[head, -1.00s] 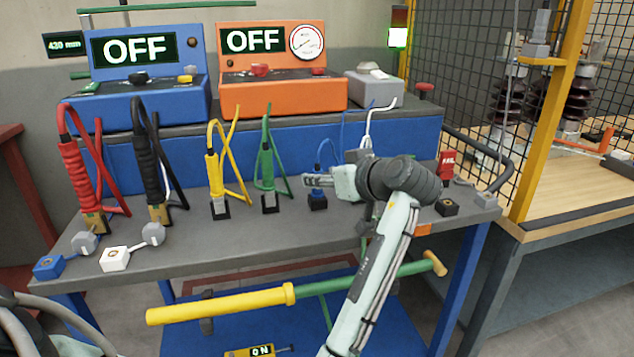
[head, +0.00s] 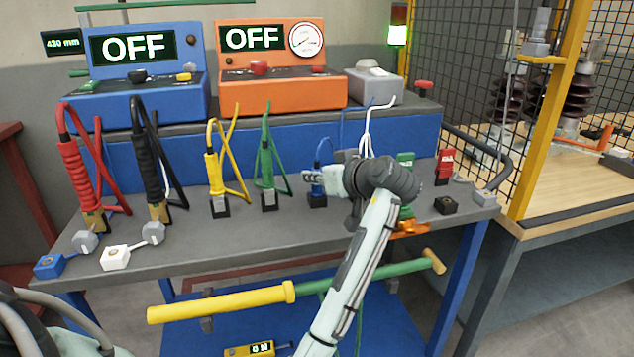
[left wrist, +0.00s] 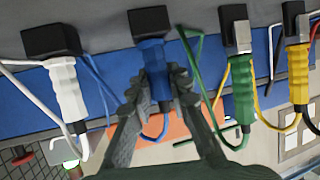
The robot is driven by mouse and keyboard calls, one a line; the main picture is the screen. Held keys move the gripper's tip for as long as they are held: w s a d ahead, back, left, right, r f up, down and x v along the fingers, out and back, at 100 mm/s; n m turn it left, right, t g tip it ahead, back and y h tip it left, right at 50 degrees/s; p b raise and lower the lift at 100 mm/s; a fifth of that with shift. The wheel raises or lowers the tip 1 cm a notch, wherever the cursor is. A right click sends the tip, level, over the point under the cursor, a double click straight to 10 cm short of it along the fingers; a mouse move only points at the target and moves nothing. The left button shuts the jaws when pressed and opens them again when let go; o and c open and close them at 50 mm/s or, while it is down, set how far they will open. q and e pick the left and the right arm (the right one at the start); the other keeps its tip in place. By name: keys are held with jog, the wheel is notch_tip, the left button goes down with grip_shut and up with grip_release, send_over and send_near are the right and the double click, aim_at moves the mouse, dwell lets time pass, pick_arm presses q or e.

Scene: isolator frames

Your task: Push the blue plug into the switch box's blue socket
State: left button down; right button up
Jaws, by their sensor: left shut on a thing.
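The blue plug (left wrist: 155,72) stands in a black holder (left wrist: 149,22) on the bench, its blue cord looping from it. In the head view the plug (head: 327,174) is partly hidden by my left gripper (head: 312,177). My left gripper (left wrist: 156,92) is shut on the blue plug, a finger on each side in the left wrist view. My right gripper is not in view.
Green (head: 266,168) and yellow (head: 213,172) plugs stand left of the blue one; black (head: 152,180) and red (head: 80,180) ones stand farther left. A white plug (left wrist: 67,92) stands beside it. A white socket box (head: 115,258) lies in front. The bench front (head: 240,245) is clear.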

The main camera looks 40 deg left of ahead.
pick_arm(q)
jog(key=shift+r, duration=0.15)
jog(key=shift+r, duration=0.25)
notch_tip(320, 180, up, 4)
jog(key=shift+s+f, duration=0.1)
jog(key=s+d+r, duration=0.2)
jog(key=s+r, duration=0.4)
jog(key=s, duration=0.5)
jog(key=shift+d+r, duration=0.25)
jog(key=shift+d, duration=0.15)
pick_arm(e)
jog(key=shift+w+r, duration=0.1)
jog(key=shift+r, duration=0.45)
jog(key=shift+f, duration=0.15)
